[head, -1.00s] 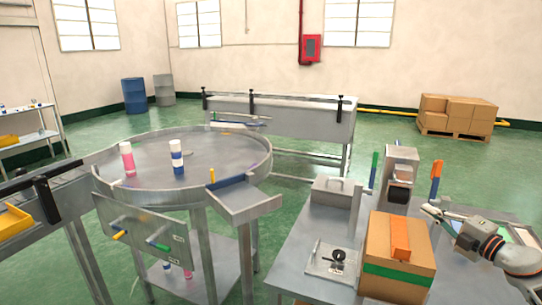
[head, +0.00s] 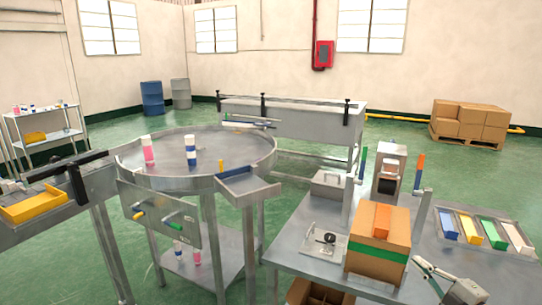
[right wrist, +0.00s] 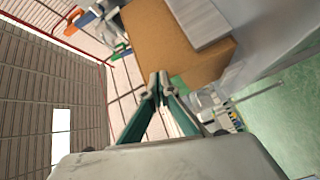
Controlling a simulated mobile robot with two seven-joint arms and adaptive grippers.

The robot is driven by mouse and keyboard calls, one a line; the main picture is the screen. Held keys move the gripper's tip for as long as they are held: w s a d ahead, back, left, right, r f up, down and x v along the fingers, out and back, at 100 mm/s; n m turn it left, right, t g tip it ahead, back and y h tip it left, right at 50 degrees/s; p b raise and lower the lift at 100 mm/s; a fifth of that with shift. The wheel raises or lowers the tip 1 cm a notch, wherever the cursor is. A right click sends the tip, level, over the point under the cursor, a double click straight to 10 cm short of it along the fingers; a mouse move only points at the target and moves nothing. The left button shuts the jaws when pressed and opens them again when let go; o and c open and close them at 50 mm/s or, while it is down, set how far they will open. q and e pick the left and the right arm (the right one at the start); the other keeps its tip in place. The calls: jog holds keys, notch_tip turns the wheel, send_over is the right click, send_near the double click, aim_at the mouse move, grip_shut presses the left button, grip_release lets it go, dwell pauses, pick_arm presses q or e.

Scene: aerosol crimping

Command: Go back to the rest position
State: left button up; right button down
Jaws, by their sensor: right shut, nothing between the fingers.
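My right gripper (head: 424,268) is at the lower right of the head view, beside the near right side of the cardboard box (head: 379,242) on the metal bench (head: 318,268). In the right wrist view its two fingers (right wrist: 160,84) are together with nothing between them. The same box fills the upper middle of that view (right wrist: 165,45), beyond the fingertips. My left gripper is not in view.
A round metal table (head: 240,165) holds a pink bottle (head: 148,152) and a blue-and-white bottle (head: 191,155). A tray of coloured bins (head: 490,258) lies right of the box. Stacked cartons (head: 470,122) stand far back. Green floor is open between tables.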

jog(key=s+a+f+m+g+h, duration=0.1)
jog(key=s+a+f+m+g, duration=0.5)
jog(key=s+a+f, duration=1.8)
jog(key=s+a+m, duration=0.3)
jog(key=m, duration=0.3)
jog(key=shift+s+a+f+m+g, duration=0.2)
jog(key=shift+a+m+g, duration=0.1)
jog(key=shift+a+g, duration=0.1)
jog(key=shift+d, duration=0.1)
